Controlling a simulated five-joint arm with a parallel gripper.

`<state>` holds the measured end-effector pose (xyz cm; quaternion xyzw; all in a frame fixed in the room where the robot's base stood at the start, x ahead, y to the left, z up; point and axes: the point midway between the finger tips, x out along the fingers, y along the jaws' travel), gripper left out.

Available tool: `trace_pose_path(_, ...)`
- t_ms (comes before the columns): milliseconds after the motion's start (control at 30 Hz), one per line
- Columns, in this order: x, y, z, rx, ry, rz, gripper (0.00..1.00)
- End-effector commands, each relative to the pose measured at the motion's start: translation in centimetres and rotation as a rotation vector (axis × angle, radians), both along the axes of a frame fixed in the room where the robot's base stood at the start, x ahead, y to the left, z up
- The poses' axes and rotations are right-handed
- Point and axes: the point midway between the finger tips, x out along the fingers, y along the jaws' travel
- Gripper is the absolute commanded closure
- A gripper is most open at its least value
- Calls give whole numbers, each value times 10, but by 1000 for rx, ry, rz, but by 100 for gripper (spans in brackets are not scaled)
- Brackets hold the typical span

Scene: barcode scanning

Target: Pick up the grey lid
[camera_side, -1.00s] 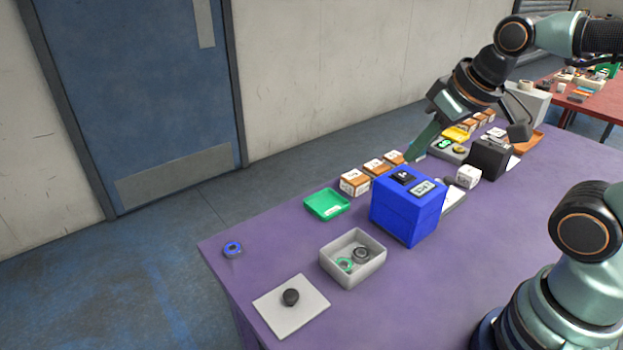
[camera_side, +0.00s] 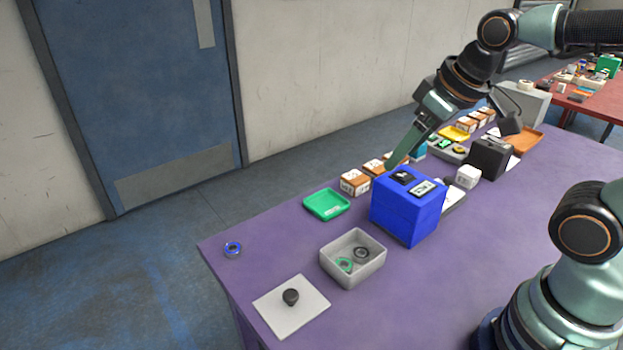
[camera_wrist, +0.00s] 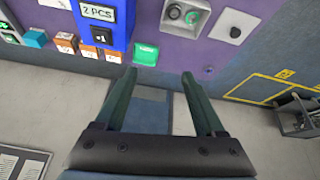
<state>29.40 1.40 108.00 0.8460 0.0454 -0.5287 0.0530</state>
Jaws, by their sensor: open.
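The grey lid (camera_side: 275,302) is a flat square plate with a black knob (camera_side: 291,297), lying flat near the table's front left corner. It also shows at the upper right of the wrist view (camera_wrist: 222,14), with its knob (camera_wrist: 235,32). My gripper (camera_side: 390,165) is above the far side of the table behind the blue box, well apart from the lid. In the wrist view my gripper (camera_wrist: 159,74) has its two fingers spread with nothing between them.
A grey open box (camera_side: 373,268) with rings inside stands beside the lid. A tall blue box (camera_side: 408,215) stands between it and my gripper. A green tray (camera_side: 327,204) and a blue ring (camera_side: 233,249) lie near the far left edge. Small orange-and-white boxes (camera_side: 355,183) line the back.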

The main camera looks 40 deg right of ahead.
Motion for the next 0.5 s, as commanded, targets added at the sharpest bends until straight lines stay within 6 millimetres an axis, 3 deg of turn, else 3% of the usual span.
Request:
trace_pose_path(267,34,70,-20,-162,148,561,28)
trace_pose_path(500,49,142,-57,-287,251,1082,28)
